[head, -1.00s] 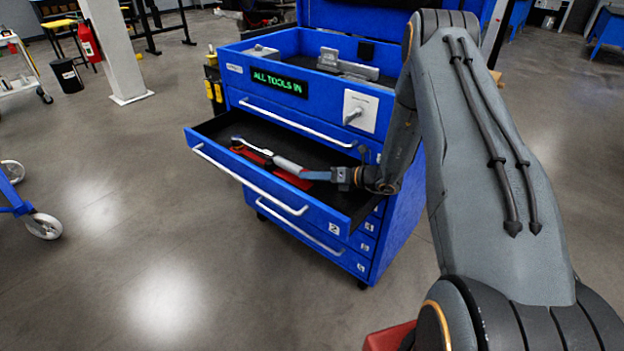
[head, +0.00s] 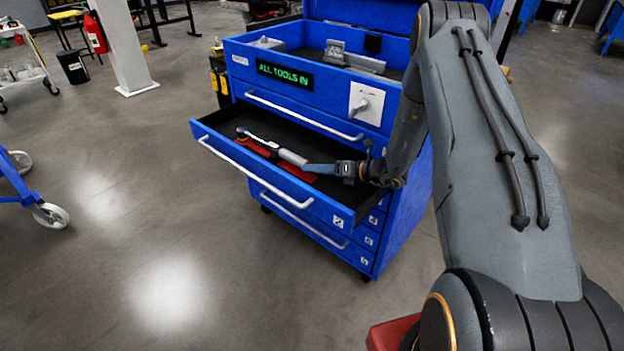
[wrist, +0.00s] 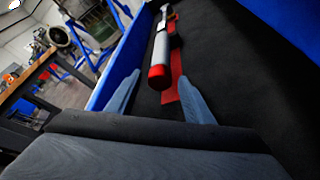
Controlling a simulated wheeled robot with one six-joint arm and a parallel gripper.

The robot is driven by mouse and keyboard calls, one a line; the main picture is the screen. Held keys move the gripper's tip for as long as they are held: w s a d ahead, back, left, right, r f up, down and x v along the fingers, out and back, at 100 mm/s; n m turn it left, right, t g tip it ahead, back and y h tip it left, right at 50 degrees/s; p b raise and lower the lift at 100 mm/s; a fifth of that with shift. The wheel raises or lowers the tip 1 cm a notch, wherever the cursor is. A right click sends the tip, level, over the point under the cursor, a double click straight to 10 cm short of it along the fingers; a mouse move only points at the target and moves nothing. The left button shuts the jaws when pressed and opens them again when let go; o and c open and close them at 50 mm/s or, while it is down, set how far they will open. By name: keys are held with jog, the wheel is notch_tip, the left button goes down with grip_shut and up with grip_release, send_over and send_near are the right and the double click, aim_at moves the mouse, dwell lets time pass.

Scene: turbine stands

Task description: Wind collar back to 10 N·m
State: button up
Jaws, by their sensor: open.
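A torque wrench with a silver-grey grip and dark head end lies in the open drawer, and shows in the head view (head: 290,156). In the wrist view the wrench (wrist: 161,52) points away from me, its red end cap towards me. My gripper (head: 308,168) reaches low into the drawer from the right, at the grip end. In the wrist view my gripper (wrist: 158,97) is open, its blue-grey fingers apart on either side of the line of the end cap. I cannot tell whether they touch it. No scale or collar marks are readable.
The open drawer (head: 258,178) belongs to a blue tool cabinet (head: 405,215). Red holder pieces (wrist: 173,88) lie under the wrench on the black lining. The drawer's blue wall (wrist: 120,60) is close to the left finger. A sign reads "ALL TOOLS IN" (head: 285,75).

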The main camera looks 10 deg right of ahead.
jog(key=shift+s+r+n+h+p, duration=0.1)
jog(key=shift+r+n+h+p, duration=0.25)
jog(key=shift+n+p, duration=0.6)
jog(key=n+t+h+p, duration=0.1)
jog(key=n+p, duration=0.1)
jog(key=p, duration=0.1)
jog(key=shift+s+a+f, duration=0.1)
jog(key=shift+a, duration=0.05)
jog(key=n+h+p, duration=0.1)
jog(key=p, duration=0.1)
jog(key=n+t+h+p, duration=0.1)
jog(key=n+p, duration=0.1)
jog(key=p, duration=0.1)
jog(key=shift+s+a+f+n+t+h+p, duration=0.1)
jog(key=shift+a+n+t+h+p, duration=0.05)
jog(key=shift+n+t+h+p, duration=0.15)
jog(key=shift+n, duration=0.25)
jog(key=b+v, duration=0.2)
jog(key=v, duration=0.5)
jog(key=shift+s+r, duration=0.25)
jog(key=shift+s, duration=0.1)
jog(key=s+a+r+n+g+y+b, duration=0.3)
jog(key=s+a+r+n+g+y, duration=0.15)
jog(key=s+a+r+n, duration=0.35)
jog(key=s+a+r+n+g+h+b, duration=0.1)
jog(key=s+a+n+g, duration=0.4)
jog(key=s, duration=0.5)
jog(key=shift+s+r+n+g+h+b, duration=0.35)
jog(key=shift+n+g+h+b, duration=0.25)
jog(key=shift+n+g+b, duration=0.5)
